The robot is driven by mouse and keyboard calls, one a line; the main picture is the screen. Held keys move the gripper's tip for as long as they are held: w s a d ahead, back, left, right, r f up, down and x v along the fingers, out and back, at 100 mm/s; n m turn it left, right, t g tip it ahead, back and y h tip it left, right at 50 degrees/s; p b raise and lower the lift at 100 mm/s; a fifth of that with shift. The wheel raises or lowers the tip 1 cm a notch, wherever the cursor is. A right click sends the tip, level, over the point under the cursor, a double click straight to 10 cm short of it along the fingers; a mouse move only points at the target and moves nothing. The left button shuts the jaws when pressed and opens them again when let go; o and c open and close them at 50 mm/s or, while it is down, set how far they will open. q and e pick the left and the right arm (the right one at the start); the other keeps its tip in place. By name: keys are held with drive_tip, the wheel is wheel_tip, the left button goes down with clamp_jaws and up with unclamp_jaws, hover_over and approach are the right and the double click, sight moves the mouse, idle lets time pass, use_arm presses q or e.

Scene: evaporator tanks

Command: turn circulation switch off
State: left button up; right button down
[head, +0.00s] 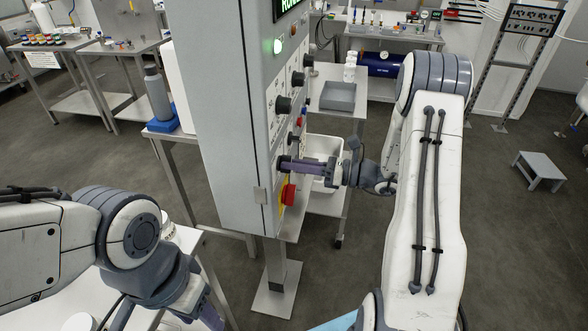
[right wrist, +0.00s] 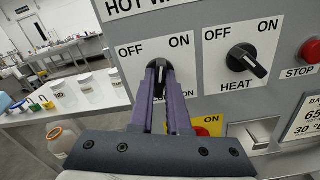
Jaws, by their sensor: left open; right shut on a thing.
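The grey control panel (head: 235,120) stands upright in the middle of the head view. In the right wrist view, a black rotary switch knob (right wrist: 160,68) sits under OFF and ON marks, left of the HEAT knob (right wrist: 247,60). Its name label is mostly hidden behind my fingers. My right gripper (right wrist: 160,80) is shut on this knob, its purple fingers on either side. In the head view my right gripper (head: 284,164) reaches the panel face from the right. My left gripper (head: 210,318) is low at the bottom edge, partly cut off, open and away from the panel.
A red stop button (right wrist: 311,50) is right of the HEAT knob. A red and yellow button (head: 288,193) sits just below my right gripper. A metal latch (right wrist: 253,133) sticks out below the HEAT knob. Jars (right wrist: 88,88) stand on a table left of the panel.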

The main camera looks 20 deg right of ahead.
drive_tip(key=n+b, duration=1.1)
drive_tip(key=n, duration=0.1)
drive_tip(key=shift+s+f, duration=0.1)
drive_tip(key=shift+n, duration=0.3)
idle(0.3)
drive_tip(key=c, duration=0.9)
unclamp_jaws()
